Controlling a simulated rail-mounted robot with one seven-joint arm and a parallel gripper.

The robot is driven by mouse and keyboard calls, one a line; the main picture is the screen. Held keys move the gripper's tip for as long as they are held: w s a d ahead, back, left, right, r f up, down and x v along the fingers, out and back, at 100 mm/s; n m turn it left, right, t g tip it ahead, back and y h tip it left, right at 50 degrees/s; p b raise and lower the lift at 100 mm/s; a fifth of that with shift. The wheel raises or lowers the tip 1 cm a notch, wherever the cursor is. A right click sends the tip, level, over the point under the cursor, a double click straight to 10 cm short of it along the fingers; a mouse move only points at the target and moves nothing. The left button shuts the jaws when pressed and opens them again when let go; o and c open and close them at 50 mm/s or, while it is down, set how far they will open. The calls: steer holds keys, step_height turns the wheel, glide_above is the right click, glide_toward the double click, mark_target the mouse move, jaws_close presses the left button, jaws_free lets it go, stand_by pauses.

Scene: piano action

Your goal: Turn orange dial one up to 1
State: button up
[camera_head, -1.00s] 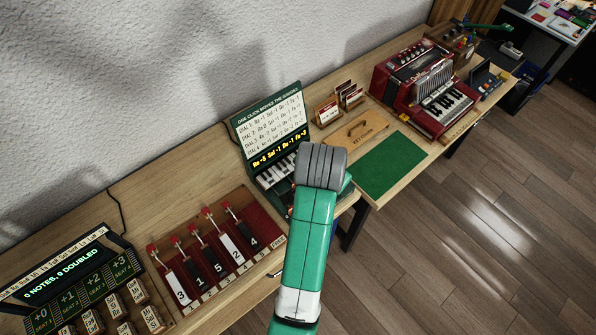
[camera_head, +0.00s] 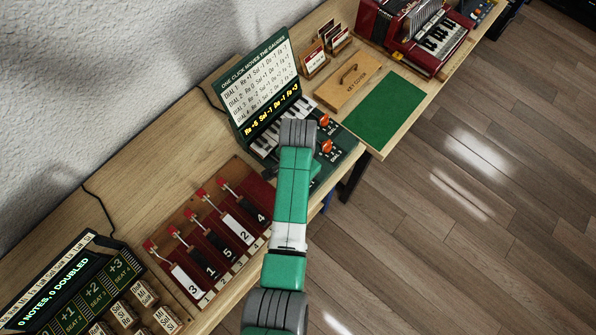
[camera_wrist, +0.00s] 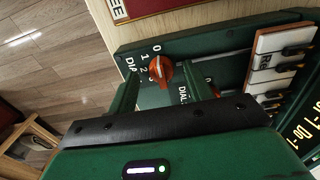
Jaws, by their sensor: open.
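An orange dial (camera_wrist: 160,70) shows in the wrist view on the dark green panel (camera_wrist: 195,42), with the numbers 0, 1 and 2 around its upper left side and a partly hidden "DIAL" label. Which number it points at is not clear. My gripper (camera_wrist: 162,78) is open, its two green fingers to either side of this dial; contact cannot be made out. A second dial is mostly hidden by the right finger.
A raised lid (camera_head: 262,85) with dial text and a yellow readout stands behind the panel's small keys. Left is a red lever box (camera_head: 205,238). Right are a wooden key cover (camera_head: 347,88), card holders (camera_head: 327,45), a green mat (camera_head: 385,115) and a red accordion (camera_head: 425,35).

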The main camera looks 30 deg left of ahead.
steer(key=shift+f, duration=0.15)
steer(key=c, duration=1)
steer(key=shift+o, duration=0.2)
steer(key=shift+n, duration=0.3)
steer(key=n+p, duration=0.2)
steer(key=shift+n, duration=0.4)
steer(key=n+p, duration=0.2)
steer(key=n, duration=0.3)
steer(key=shift+n, duration=0.4)
steer(key=o, duration=1)
steer(key=shift+c, duration=0.2)
